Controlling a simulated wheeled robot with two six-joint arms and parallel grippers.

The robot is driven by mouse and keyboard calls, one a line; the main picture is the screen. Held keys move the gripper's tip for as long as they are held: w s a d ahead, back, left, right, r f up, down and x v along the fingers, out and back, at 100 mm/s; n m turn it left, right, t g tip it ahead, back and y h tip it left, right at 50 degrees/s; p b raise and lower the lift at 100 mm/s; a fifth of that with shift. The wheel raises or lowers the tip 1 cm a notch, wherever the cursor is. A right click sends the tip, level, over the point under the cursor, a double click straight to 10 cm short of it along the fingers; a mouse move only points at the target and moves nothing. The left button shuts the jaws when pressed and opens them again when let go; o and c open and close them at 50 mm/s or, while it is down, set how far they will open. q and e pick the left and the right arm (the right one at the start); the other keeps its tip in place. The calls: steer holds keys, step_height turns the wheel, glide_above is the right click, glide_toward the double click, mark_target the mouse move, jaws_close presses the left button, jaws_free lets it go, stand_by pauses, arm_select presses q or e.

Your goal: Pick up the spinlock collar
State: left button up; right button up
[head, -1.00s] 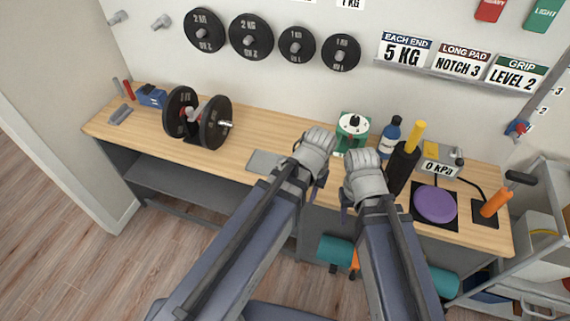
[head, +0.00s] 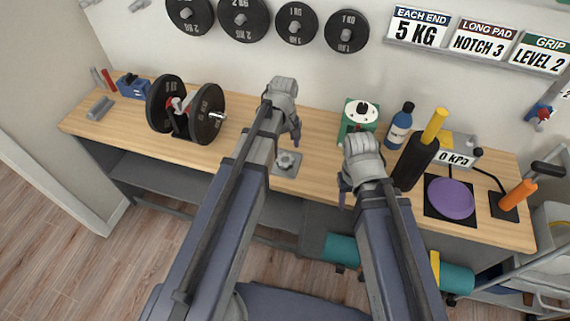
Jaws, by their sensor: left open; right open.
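A small grey knobbed part that looks like the spinlock collar (head: 286,159) lies on a flat grey pad (head: 289,171) near the front of the wooden bench, in the middle of the head view. My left gripper (head: 296,135) is open and empty, just above and behind the collar in the picture, apparently apart from it. My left forearm passes close to the pad's left side. My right gripper (head: 344,194) is open, to the right of the pad near the bench's front edge. A dumbbell (head: 206,114) with black plates and a red part rests on the bench at left.
A green-and-white dial device (head: 357,119), a blue bottle (head: 400,126) and a black cylinder with yellow handle (head: 414,163) stand behind and right of my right gripper. A purple disc (head: 450,198) lies farther right. Bench between dumbbell and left gripper is clear.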

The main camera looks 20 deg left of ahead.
mark_target(285, 156)
arm_select(q)
steer(key=shift+f, duration=0.1)
steer(key=f+b, duration=0.5)
steer(key=shift+s+d+f, duration=0.1)
steer(key=shift+d+f, duration=0.05)
steer(key=shift+d, duration=0.1)
steer(key=shift+c, duration=0.4)
steer(key=c, duration=1.2)
steer(key=shift+r, duration=0.2)
